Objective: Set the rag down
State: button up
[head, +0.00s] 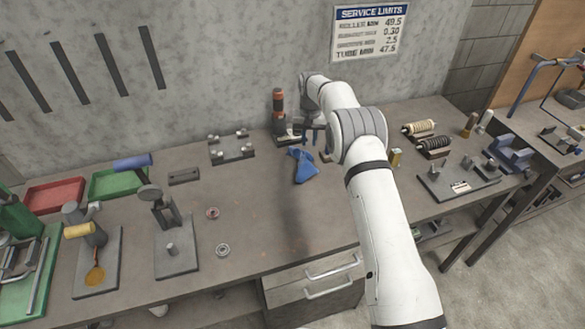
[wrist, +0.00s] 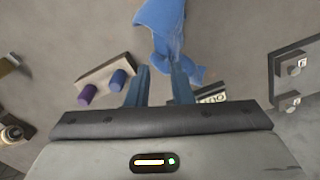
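The blue rag (head: 303,166) lies crumpled on the workbench, just in front of my gripper (head: 314,134) in the head view. In the wrist view the rag (wrist: 163,28) spreads from the top edge down to the right finger, and part of it is behind that finger. The two blue fingers of my gripper (wrist: 160,85) stand apart, with a gap between them and no cloth visibly pinched. I cannot tell whether the right finger touches the rag.
A black and red upright tool (head: 278,108) stands behind the gripper. A grey fixture plate (head: 232,148) is to the left. Spring parts (head: 434,144) lie to the right of my arm. The bench (head: 275,220) is mostly clear in front of the rag.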

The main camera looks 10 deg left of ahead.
jog(key=f, duration=0.2)
jog(key=s+a+f, duration=0.1)
grip_shut()
jog(key=shift+w+f, duration=0.1)
jog(key=shift+f, duration=0.1)
notch_tip(320, 180, down, 6)
jog(key=b, duration=0.4)
jog(key=shift+r, duration=0.1)
jog(key=shift+r, duration=0.1)
